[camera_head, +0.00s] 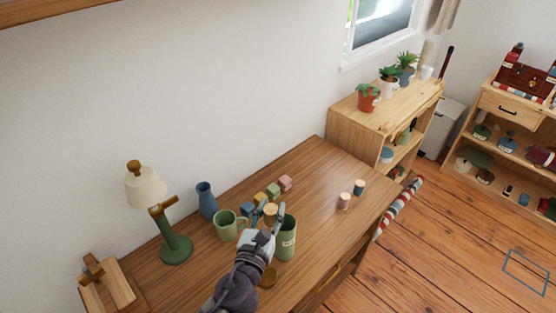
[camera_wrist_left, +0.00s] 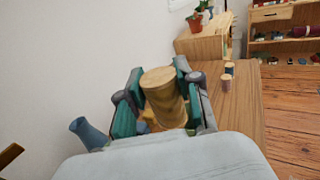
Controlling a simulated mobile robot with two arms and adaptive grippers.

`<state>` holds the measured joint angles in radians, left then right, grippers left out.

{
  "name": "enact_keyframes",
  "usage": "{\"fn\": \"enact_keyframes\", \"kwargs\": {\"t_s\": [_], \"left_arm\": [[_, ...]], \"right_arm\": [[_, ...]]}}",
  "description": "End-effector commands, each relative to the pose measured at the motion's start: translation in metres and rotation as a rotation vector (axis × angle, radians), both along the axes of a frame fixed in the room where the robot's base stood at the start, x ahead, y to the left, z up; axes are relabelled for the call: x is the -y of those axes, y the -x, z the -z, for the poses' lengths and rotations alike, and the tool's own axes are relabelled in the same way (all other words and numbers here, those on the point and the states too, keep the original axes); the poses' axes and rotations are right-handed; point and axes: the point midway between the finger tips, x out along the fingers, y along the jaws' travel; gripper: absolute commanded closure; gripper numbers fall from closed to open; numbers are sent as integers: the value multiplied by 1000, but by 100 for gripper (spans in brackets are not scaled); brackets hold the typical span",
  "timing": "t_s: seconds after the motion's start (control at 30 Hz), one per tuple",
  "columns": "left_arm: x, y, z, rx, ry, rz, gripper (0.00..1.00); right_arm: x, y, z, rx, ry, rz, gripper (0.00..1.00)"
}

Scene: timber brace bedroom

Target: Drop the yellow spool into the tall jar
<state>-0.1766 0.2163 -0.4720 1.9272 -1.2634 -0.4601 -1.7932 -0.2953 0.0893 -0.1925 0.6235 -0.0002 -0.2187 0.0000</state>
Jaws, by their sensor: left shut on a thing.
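My left gripper (camera_head: 269,212) is shut on the yellow spool (camera_head: 270,209), holding it above the wooden desk. In the left wrist view the spool (camera_wrist_left: 163,98) sits between the two green-padded fingers (camera_wrist_left: 156,92), its round end facing the camera. The tall jar (camera_head: 288,243) is green with a pale label and stands upright on the desk, just right of my left gripper in the head view. The gripper partly covers it, and its inside cannot be seen. The spool shows up and left of the jar's rim; I cannot tell its exact height. My right gripper is not in view.
A green mug (camera_head: 226,225), a blue vase (camera_head: 207,200) and a lamp (camera_head: 175,248) stand left of my gripper. Several small blocks (camera_head: 273,191) lie behind it. A pink spool (camera_head: 344,201) and a blue spool (camera_head: 359,187) stand right. The desk between (camera_head: 318,205) is clear.

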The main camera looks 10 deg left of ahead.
Motion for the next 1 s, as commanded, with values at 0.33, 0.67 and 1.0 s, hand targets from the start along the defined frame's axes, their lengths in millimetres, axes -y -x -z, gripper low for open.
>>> {"fn": "enact_keyframes", "kwargs": {"t_s": [0.33,0.67,1.0], "left_arm": [[11,-40,-44,-1,0,1,89],[11,-41,-18,-2,2,1,89],[11,-41,16,-1,1,1,89]], "right_arm": [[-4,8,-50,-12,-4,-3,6],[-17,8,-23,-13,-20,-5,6],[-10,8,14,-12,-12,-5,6]]}}
